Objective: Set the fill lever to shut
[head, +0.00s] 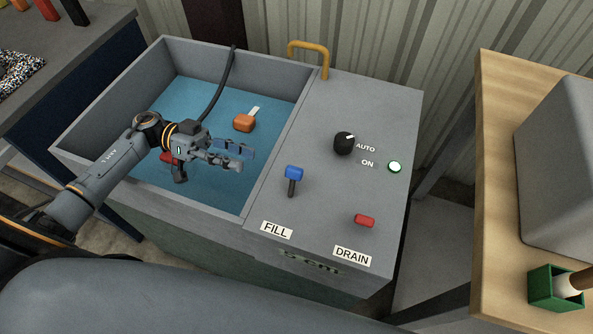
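The fill lever (293,173) has a blue head on a dark stem and stands on the grey panel above the FILL label (277,230). Its head is at the far end of the stem, away from the label. My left gripper (246,159) is over the blue water of the tank, left of the fill lever and apart from it. Its two fingers look spread with nothing between them. The red drain lever (364,221) sits near the DRAIN label (352,256). My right gripper is not in view.
An orange object (244,123) is in the tank (105,108). A wooden table (492,190) stands at right.

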